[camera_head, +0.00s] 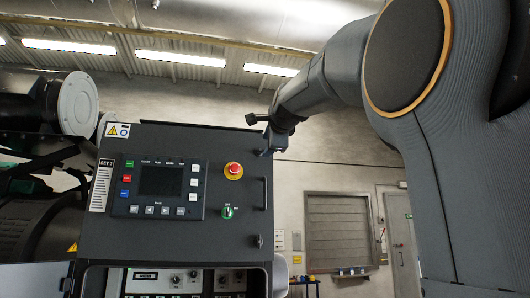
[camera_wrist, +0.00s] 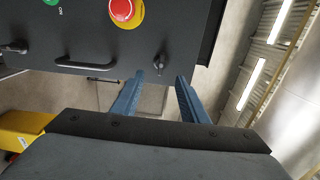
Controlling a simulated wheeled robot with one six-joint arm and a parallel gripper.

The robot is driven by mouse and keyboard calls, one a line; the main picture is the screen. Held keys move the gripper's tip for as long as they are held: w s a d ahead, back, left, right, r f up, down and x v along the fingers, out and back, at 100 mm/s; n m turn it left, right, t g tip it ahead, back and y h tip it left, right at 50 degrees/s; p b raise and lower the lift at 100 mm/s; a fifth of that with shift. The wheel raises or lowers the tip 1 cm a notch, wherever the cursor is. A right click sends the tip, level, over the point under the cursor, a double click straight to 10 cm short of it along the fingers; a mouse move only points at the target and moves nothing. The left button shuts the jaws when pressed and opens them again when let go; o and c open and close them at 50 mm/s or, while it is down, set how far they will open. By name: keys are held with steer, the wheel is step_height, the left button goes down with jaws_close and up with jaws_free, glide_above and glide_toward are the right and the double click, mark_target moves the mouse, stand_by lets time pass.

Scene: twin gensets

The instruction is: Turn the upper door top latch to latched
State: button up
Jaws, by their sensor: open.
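The upper door (camera_head: 145,230) is the dark panel with screen and buttons, and it looks closed. Its top latch (camera_wrist: 159,60) is a small dark lever near the door's edge in the wrist view, its long side pointing toward my gripper. My gripper (camera_wrist: 159,76) is open, with one blue finger on either side of the latch in the picture. Whether a finger touches it, I cannot tell. In the head view my gripper (camera_head: 268,150) is at the door's upper right corner and hides the top latch.
A bar handle (camera_head: 265,193), a red emergency button (camera_head: 233,171) and a green switch (camera_head: 227,213) are close by on the door. A lower latch (camera_head: 259,241) sits below the handle. Free air lies right of the cabinet, before a grey wall with a shutter (camera_head: 338,232).

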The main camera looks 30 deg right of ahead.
steer(key=shift+v, duration=1.15)
steer(key=shift+f, duration=0.1)
steer(key=w+a+f+n+g+y, duration=0.1)
steer(key=w+f+n, duration=0.1)
steer(key=f, duration=0.5)
steer(key=w+a+f+n+g+y, duration=0.1)
steer(key=w+f+g, duration=0.15)
steer(key=f, duration=0.45)
steer(key=s+a+f+n+g+y, duration=0.1)
steer(key=a+f+n+g, duration=0.25)
steer(key=f, duration=1.35)
steer(key=a+f+n+g+y, duration=0.15)
steer(key=a+f+n, duration=0.25)
steer(key=f, duration=1.2)
steer(key=s+a+f+n+g, duration=0.25)
steer(key=s+f, duration=0.35)
steer(key=f, duration=0.4)
steer(key=s+a+f+n+g, duration=0.2)
steer(key=s+a+f+n, duration=0.15)
steer(key=s+f, duration=0.45)
steer(key=s+a+f+n+g, duration=0.3)
steer(key=s+f+n+g, duration=0.1)
steer(key=s+f, duration=0.9)
steer(key=shift+s+a+f+n, duration=0.25)
steer(key=shift+s+f+n, duration=0.05)
steer(key=shift+s+n, duration=0.15)
